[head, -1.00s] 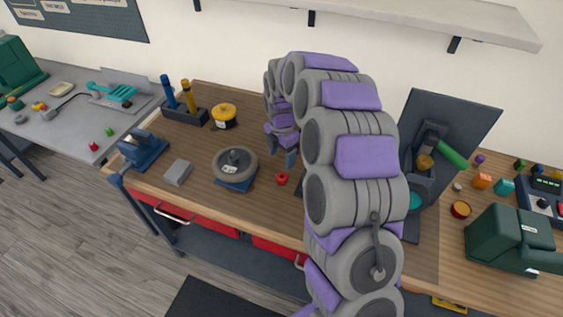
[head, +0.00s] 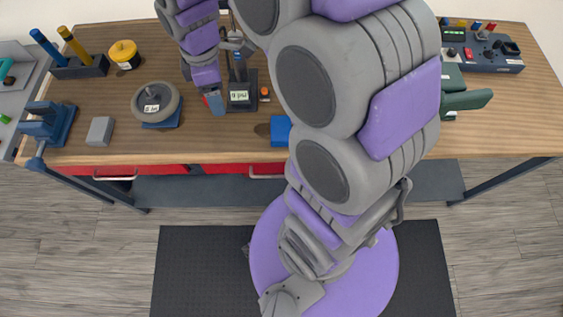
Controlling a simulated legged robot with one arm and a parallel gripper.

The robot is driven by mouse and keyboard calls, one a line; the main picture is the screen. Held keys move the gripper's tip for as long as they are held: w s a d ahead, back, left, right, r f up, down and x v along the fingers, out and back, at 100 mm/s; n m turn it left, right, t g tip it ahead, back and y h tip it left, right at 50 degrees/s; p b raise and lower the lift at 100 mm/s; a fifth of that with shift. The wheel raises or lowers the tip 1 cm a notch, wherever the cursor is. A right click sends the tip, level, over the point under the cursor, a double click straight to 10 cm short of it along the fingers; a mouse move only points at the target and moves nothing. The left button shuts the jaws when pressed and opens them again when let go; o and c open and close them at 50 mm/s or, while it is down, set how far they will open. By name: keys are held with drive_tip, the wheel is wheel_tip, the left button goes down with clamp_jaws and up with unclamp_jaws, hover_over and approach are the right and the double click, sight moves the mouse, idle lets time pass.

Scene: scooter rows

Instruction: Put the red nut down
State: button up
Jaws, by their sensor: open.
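My gripper (head: 204,90) hangs over the wooden bench top (head: 100,140), fingers pointing down, and is open. A small patch of red, which looks like the red nut (head: 206,101), shows at the left edge of the near finger. Most of it is hidden behind that finger. It seems to be on or close to the bench top, but I cannot tell whether a finger touches it.
A black labelled stand (head: 241,96) is just right of my gripper, with an orange piece (head: 264,92) beside it. A blue block (head: 280,132) lies near the front edge. My arm hides the middle of the bench.

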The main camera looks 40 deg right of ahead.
drive_tip(key=s+d+r+m+g, duration=0.1)
drive_tip(key=s+m, duration=1.2)
drive_tip(key=s, duration=1)
drive_tip(key=shift+s+d+m, duration=0.2)
drive_tip(key=shift+s+m, duration=0.1)
drive_tip(key=shift+m, duration=0.1)
